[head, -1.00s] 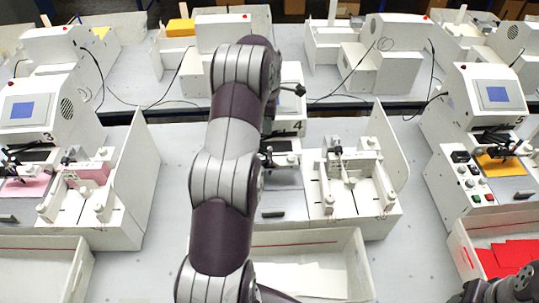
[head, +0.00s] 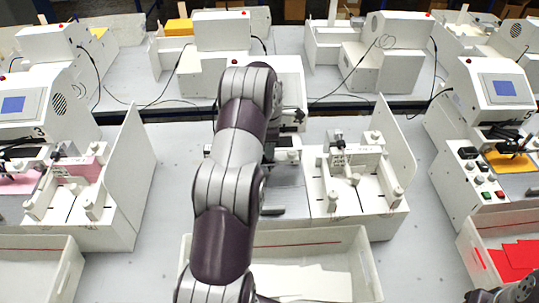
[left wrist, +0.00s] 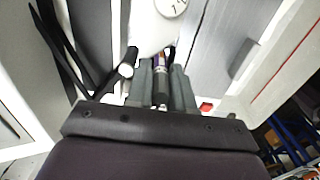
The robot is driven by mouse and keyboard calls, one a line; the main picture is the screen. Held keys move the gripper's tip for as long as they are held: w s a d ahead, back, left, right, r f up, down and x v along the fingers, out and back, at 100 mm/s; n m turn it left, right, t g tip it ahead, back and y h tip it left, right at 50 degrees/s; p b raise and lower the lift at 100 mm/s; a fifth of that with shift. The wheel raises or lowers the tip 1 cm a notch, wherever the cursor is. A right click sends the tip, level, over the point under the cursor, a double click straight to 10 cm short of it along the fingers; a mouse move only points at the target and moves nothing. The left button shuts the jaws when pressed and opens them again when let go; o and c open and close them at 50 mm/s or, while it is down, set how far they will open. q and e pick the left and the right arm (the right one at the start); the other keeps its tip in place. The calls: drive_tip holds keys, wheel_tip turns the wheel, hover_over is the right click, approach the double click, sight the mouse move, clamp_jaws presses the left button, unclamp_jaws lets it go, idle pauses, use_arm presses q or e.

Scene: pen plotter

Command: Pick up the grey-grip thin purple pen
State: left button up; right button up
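In the left wrist view, a thin pen (left wrist: 157,62) with a purple band and a dark grey grip lies between the fingers of my left gripper (left wrist: 160,80). The fingers are close together and appear shut on it, one on each side. Another dark, rod-like piece with a white end (left wrist: 127,69) is just left of the fingers. In the head view, my left arm covers the left part of the middle plotter (head: 345,175). My left gripper's fingertips and the pen are hidden there. My right gripper is not in view; only part of my right arm shows at the bottom right corner.
A white bin (head: 372,270) with white sheets is in front of the middle plotter. A tall white panel (head: 396,145) stands at its right. Other plotters stand left and right, one with yellow paper (head: 508,161). A bin at right holds red sheets (head: 520,253). Bare table separates the stations.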

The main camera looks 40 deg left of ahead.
use_arm(q)
clamp_jaws()
drive_tip(key=shift+r, duration=0.1)
